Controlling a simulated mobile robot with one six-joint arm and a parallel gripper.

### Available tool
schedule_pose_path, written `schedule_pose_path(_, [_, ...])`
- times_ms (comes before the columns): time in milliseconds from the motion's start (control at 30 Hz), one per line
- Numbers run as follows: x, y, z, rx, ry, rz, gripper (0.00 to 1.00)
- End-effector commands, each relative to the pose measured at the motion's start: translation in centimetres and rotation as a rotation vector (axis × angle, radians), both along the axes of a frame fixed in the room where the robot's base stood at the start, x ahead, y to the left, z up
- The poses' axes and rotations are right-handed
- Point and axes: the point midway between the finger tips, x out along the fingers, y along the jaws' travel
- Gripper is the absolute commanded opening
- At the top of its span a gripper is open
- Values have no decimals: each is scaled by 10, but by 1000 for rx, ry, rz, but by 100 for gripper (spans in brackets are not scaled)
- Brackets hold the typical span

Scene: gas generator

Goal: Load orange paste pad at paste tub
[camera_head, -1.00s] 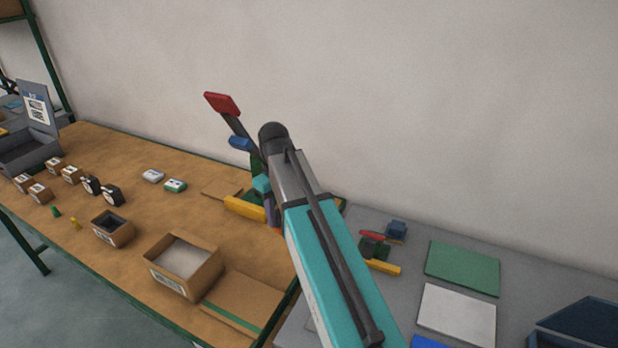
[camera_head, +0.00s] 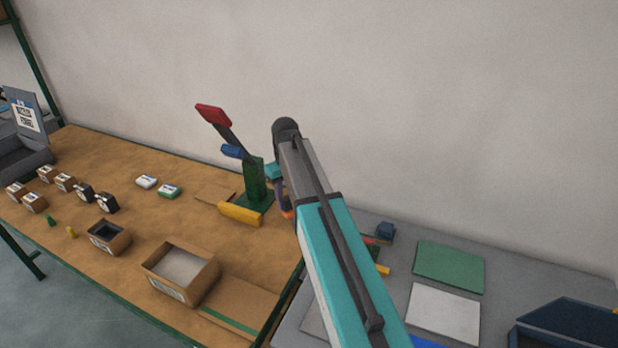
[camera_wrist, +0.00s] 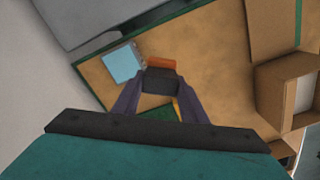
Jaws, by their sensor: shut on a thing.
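My gripper (camera_wrist: 161,88) has its two purple fingers shut on a dark block with an orange end, which looks like the orange paste pad (camera_wrist: 161,63). A bit of its orange shows below my gripper (camera_head: 284,198) in the head view. It is over the tan table near its far right end. A light blue square thing (camera_wrist: 122,62) lies on the table just left of the orange end in the wrist view; it may be the paste tub, but no label shows.
A green stand (camera_head: 255,180) with a red-tipped lever and a yellow bar (camera_head: 240,213) stands just left of my gripper. An open cardboard box (camera_head: 182,272) sits toward the front edge. A grey table at right holds a green sheet (camera_head: 449,266) and a white sheet (camera_head: 444,312).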

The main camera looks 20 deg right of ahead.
Motion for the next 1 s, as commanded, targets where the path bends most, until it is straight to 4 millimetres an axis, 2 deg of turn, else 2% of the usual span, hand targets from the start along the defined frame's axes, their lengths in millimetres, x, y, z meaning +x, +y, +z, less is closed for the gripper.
schedule_pose_path(33, [11,-12,7,0,1,-32,21])
schedule_pose_path(200, [31,-47,4,0,1,-136,21])
schedule_pose_path(400, [44,-74,-3,0,0,-217,21])
schedule_pose_path(567, [46,-81,-6,0,0,-237,21])
schedule_pose_path(1000, [46,-80,-8,0,-1,-237,21])
